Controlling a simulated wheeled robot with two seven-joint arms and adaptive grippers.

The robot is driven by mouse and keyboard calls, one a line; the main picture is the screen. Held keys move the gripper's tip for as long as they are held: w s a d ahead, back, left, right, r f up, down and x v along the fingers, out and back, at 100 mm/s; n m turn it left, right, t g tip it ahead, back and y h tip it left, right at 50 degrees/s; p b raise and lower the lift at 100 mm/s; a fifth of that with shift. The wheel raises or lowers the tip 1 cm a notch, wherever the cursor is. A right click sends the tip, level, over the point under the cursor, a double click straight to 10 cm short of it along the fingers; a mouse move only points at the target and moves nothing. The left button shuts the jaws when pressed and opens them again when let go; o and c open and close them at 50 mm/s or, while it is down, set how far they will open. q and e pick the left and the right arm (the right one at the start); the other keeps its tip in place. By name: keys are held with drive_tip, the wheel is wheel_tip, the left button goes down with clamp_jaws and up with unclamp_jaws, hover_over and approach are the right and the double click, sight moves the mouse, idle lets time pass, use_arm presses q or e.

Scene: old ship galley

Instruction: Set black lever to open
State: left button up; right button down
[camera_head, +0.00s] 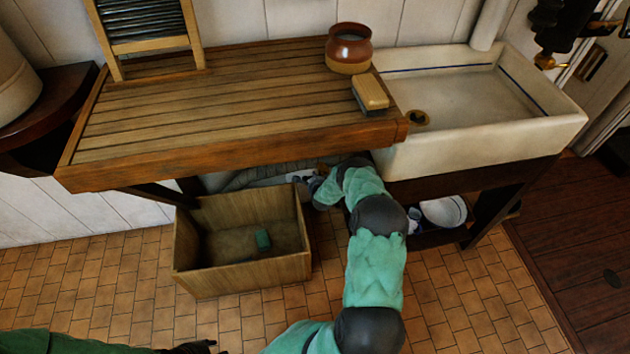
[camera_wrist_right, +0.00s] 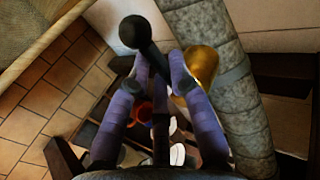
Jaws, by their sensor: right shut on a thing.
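The black lever (camera_wrist_right: 135,33), with a round knob on its end, shows in the right wrist view. Its shaft runs down between the fingers of my right gripper (camera_wrist_right: 161,66), which is shut on it. The knob sticks out past the fingertips. A brass part (camera_wrist_right: 205,62) sits just right of the lever, against a grey wrapped pipe (camera_wrist_right: 232,95). In the head view my right gripper (camera_head: 308,183) reaches under the counter; the lever cannot be made out there. My left gripper (camera_head: 196,347) is partly in view at the bottom edge, too dark to tell its state.
Above are the slatted draining board (camera_head: 220,105), a brown pot (camera_head: 348,48), a brush (camera_head: 370,92) and the white sink (camera_head: 480,135). A white bowl (camera_head: 444,211) sits underneath.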

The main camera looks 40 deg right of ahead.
drive_tip(key=shift+f, duration=0.1)
idle(0.3)
drive_tip(key=c, duration=1.1)
unclamp_jaws()
drive_tip(key=v, duration=1.2)
drive_tip(key=shift+a, duration=0.1)
